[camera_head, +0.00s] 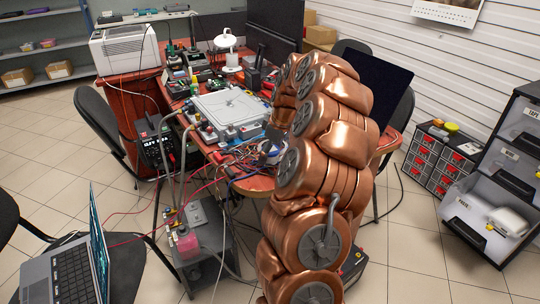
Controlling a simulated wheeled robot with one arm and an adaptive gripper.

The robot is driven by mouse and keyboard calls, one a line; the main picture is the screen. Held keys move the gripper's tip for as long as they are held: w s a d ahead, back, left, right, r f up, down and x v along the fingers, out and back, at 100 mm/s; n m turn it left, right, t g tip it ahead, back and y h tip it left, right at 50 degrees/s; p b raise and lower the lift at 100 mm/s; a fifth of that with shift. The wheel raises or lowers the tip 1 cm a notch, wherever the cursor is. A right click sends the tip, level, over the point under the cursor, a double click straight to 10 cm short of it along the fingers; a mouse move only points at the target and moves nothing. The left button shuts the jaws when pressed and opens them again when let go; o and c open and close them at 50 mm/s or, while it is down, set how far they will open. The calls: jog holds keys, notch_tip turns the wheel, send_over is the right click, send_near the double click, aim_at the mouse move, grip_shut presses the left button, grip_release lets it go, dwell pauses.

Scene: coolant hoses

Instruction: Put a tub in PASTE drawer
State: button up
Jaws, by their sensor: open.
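My gripper (270,150) appears as a small dark grey shape at the left edge of my copper arm, over the cluttered near end of the red table. It is largely hidden by my arm, and its fingers are not clear. I see nothing held in it. A black cabinet stands at the far right. Its lowest drawer (463,205) carries a short white label that seems to read PASTE, and a rounded white thing (508,221) shows there. I cannot make out a tub for certain.
The red table (255,184) holds a white-and-blue device (230,112), tools and tangled cables. A red-drawer organiser (437,160) stands left of the cabinet. A chair with a laptop (68,274) is at lower left. Tiled floor (418,240) is clear between my arm and the cabinet.

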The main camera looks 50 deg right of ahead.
jog(key=c, duration=1.4)
